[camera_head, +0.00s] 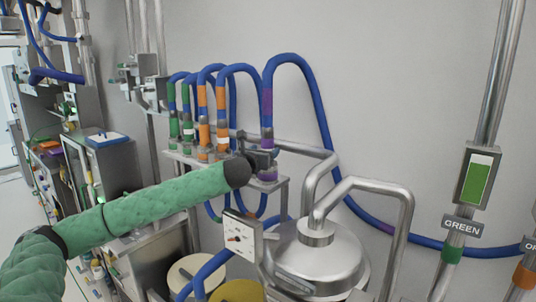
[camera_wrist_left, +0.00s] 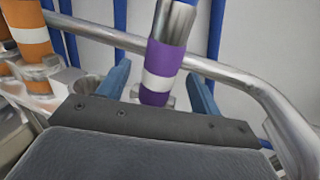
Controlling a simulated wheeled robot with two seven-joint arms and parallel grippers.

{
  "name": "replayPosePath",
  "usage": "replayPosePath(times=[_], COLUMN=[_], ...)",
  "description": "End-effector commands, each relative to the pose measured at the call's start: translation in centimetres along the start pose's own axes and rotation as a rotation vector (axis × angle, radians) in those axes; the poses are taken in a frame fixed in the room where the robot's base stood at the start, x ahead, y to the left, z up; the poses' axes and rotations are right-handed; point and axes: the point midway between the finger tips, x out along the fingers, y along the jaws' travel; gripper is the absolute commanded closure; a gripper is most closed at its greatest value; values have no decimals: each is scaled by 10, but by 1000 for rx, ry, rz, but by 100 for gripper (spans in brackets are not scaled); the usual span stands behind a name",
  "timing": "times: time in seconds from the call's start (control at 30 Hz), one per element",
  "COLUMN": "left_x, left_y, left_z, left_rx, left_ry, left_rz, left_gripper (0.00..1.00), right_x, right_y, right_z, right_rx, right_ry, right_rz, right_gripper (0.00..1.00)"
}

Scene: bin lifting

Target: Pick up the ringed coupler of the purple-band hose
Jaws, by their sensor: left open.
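The purple-band hose (camera_head: 267,104) is the rightmost blue hose in the rack and comes down behind my left gripper (camera_head: 266,158). In the left wrist view its coupler (camera_wrist_left: 165,55) is purple with a white ring, below a bare metal section. The coupler stands slightly tilted between the two blue fingers of my left gripper (camera_wrist_left: 160,90). The fingers are open, with a gap visible on each side of the coupler. In the head view the gripper hides the coupler's ringed part. My right gripper is not in view.
An orange-banded coupler (camera_wrist_left: 30,45) stands left of the fingers, and a metal rail (camera_wrist_left: 235,75) curves close by on the right. Green and orange hoses (camera_head: 204,100) fill the rack's left.

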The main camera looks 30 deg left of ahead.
Motion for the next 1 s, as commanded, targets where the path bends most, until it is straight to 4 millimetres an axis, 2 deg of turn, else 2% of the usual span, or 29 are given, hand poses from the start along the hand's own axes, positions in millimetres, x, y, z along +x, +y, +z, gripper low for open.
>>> replayPosePath(times=[0.2,0.5,0.83,0.87,1.0], left_x=[18,47,51,51,51], left_y=[0,1,1,1,1], left_z=[-1,-6,-8,-8,-8], left_rx=[-2,-2,0,0,0], left_ry=[3,2,1,1,1], left_rz=[0,1,0,0,1], left_gripper=[35,35,35,39,66], right_x=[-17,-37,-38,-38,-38], right_y=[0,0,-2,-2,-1], right_z=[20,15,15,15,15], right_rx=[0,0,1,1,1], right_ry=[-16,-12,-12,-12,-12], right_rz=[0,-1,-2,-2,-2], right_gripper=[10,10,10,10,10])
